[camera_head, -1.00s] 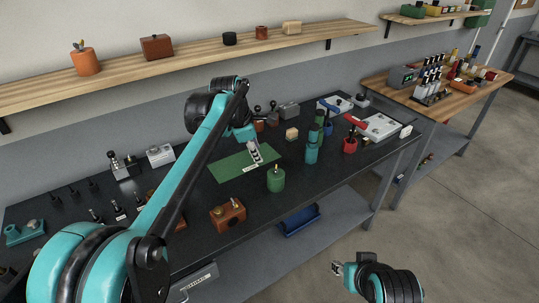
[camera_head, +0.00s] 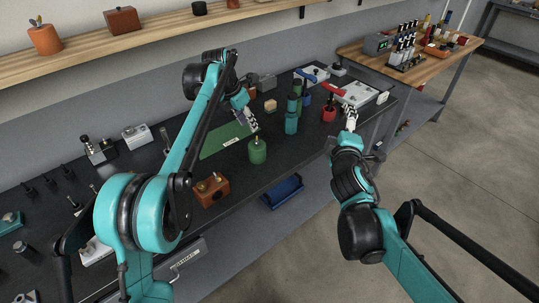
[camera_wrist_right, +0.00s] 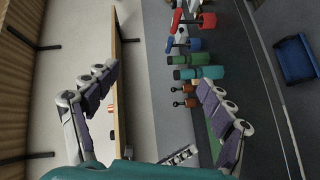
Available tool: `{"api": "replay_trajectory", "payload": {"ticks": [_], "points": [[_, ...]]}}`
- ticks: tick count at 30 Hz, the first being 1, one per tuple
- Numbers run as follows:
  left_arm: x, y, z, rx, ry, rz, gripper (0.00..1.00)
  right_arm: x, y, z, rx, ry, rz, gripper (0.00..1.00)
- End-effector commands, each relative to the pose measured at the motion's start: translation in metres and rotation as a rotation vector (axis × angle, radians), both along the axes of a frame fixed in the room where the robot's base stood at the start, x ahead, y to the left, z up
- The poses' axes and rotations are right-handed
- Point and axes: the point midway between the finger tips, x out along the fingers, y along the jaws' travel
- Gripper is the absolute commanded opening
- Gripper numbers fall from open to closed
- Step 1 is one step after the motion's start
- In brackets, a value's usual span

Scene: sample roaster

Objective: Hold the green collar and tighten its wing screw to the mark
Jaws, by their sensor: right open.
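A green cylinder with a small brass-coloured top (camera_head: 257,151) stands upright on the dark bench, in front of the green mat (camera_head: 215,147). I cannot tell which green part is the collar, and no wing screw or mark is clear. My left gripper (camera_head: 250,121) hangs over the mat's right end, left of the teal cylinder; its fingers are too small to judge. My right gripper (camera_head: 350,119) is open and empty near the bench's right front edge. The green (camera_wrist_right: 197,58) and teal (camera_wrist_right: 203,73) cylinders also show in the right wrist view.
Red (camera_head: 329,112) and blue (camera_head: 305,104) holders stand right of the teal cylinder. A brown wooden block (camera_head: 211,189) sits near the front edge. A blue tray (camera_head: 283,191) lies on the lower shelf. A wooden wall shelf (camera_head: 120,48) runs above the bench.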

Motion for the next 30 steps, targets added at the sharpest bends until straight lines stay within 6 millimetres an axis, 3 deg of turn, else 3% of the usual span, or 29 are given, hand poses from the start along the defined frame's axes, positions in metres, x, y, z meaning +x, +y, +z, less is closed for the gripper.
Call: {"api": "replay_trajectory", "payload": {"ticks": [3, 6, 8, 12, 16, 21, 25, 30], "points": [[0.000, 0.000, 0.000, 0.000, 0.000, 0.000, 0.34, 0.045, 0.028, 0.016, -0.324, -0.083, 0.151, 0.82], [0.000, 0.000, 0.000, 0.000, 0.000, 0.000, 0.34, 0.074, 0.059, 0.015, -0.601, -0.142, 0.286, 0.82], [0.000, 0.000, 0.000, 0.000, 0.000, -0.001, 0.34, 0.089, 0.080, 0.006, -0.765, -0.172, 0.371, 0.82], [0.000, 0.000, 0.000, 0.000, 0.000, -0.001, 0.34, 0.113, 0.127, -0.038, -1.139, -0.230, 0.585, 0.82], [0.000, 0.000, 0.000, 0.000, 0.000, -0.001, 0.34, 0.122, 0.160, -0.101, -1.448, -0.269, 0.792, 0.82], [0.000, 0.000, 0.000, 0.000, 0.000, -0.001, 0.34, 0.120, 0.179, -0.173, -1.708, -0.295, 1.005, 0.82], [0.000, 0.000, 0.000, 0.000, 0.000, -0.001, 0.34, 0.117, 0.182, -0.204, -1.804, -0.302, 1.098, 0.82], [0.000, 0.000, 0.000, 0.000, 0.000, -0.001, 0.34, 0.121, 0.189, -0.221, -1.842, -0.307, 1.138, 0.82]]}}
